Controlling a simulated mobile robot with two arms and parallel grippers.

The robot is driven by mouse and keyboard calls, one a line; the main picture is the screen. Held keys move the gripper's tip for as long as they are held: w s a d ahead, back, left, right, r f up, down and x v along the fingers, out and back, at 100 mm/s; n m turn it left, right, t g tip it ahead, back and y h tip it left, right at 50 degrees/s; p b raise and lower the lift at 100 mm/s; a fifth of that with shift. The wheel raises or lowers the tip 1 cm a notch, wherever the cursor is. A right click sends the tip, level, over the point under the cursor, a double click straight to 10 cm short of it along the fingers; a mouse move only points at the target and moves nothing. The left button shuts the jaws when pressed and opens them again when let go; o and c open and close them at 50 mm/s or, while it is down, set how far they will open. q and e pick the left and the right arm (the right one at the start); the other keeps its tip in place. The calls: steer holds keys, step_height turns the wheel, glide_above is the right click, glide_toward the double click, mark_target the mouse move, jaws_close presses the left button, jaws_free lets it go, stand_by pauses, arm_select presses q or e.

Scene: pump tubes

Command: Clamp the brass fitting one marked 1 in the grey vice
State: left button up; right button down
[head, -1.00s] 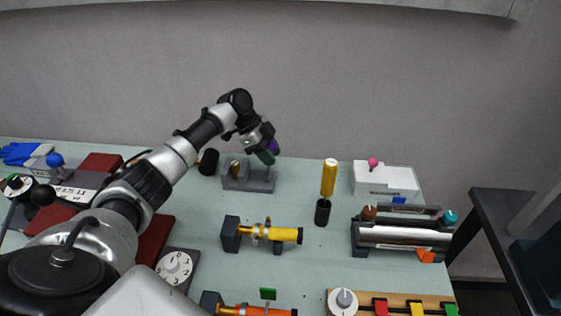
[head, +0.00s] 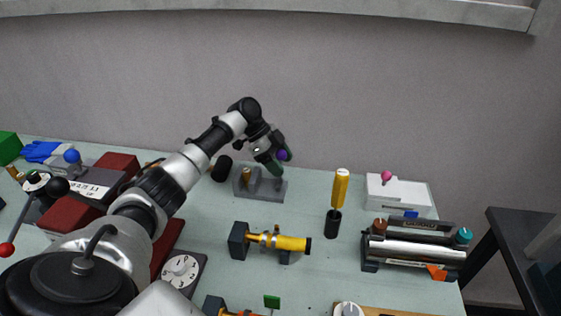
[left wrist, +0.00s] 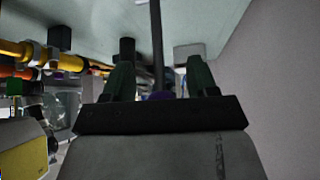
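The grey vice (head: 264,192) stands near the back of the bench, left of centre. A small brass fitting (head: 246,176) stands upright at its left part; I cannot read any mark on it or tell whether the jaws touch it. My left gripper (head: 276,168) is at the vice's right end, pointing down, next to a purple knob (head: 283,155). In the left wrist view the green fingers of the gripper (left wrist: 160,76) are apart. The purple knob (left wrist: 160,96) and a dark rod (left wrist: 157,45) show between them. My right gripper is not in view.
A yellow tube assembly (head: 290,243) lies in front of the vice. A yellow-handled tool (head: 341,188) stands in a black holder to the right. A white box (head: 398,194) and a silver cylinder unit (head: 415,250) are farther right. A black cylinder (head: 221,169) is left of the vice.

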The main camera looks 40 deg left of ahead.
arm_select(q)
steer(key=b+v, duration=0.2)
steer(key=v, duration=0.8)
steer(key=shift+a+r, duration=0.25)
steer(key=shift+r, duration=0.05)
steer(key=shift+s+f, duration=0.1)
